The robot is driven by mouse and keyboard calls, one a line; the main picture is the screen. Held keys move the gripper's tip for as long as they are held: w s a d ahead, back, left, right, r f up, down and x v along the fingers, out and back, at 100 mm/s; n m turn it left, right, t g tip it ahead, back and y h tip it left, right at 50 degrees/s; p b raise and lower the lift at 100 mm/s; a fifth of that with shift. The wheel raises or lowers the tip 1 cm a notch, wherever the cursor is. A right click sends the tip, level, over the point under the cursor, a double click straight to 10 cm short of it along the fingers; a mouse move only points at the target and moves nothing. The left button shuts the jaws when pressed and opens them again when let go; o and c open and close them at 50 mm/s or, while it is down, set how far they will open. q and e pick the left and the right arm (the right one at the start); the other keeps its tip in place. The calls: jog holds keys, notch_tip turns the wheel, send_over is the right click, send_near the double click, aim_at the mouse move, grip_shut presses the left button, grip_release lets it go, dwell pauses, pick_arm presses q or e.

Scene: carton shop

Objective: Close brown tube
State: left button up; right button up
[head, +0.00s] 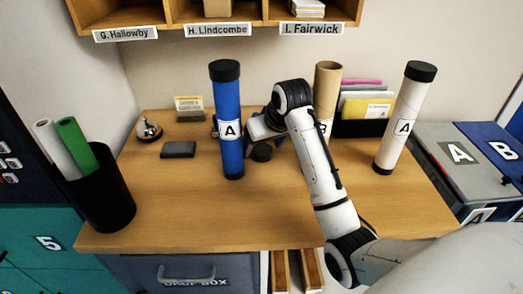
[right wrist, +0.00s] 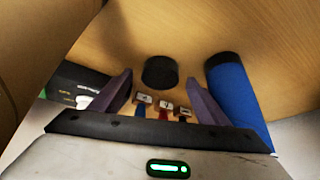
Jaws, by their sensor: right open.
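The brown tube (head: 327,85) stands upright at the back of the desk, its top without a black cap. My right arm hides most of its lower part and its B label. A round black cap (head: 262,153) lies on the desk between the blue tube and my right arm. It also shows in the right wrist view (right wrist: 160,73), ahead of and between the fingers. My right gripper (right wrist: 162,100) is open and empty, with purple fingers apart. In the head view it is partly hidden behind the blue tube and my arm. My left gripper is not in view.
A capped blue tube (head: 228,120) stands just left of the right gripper. A capped white tube (head: 405,118) stands at right. The front desk is clear.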

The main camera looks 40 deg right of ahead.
jog(key=shift+w+f, duration=0.15)
jog(key=shift+f, duration=0.1)
jog(key=c, duration=1.1)
jog(key=shift+r, duration=0.1)
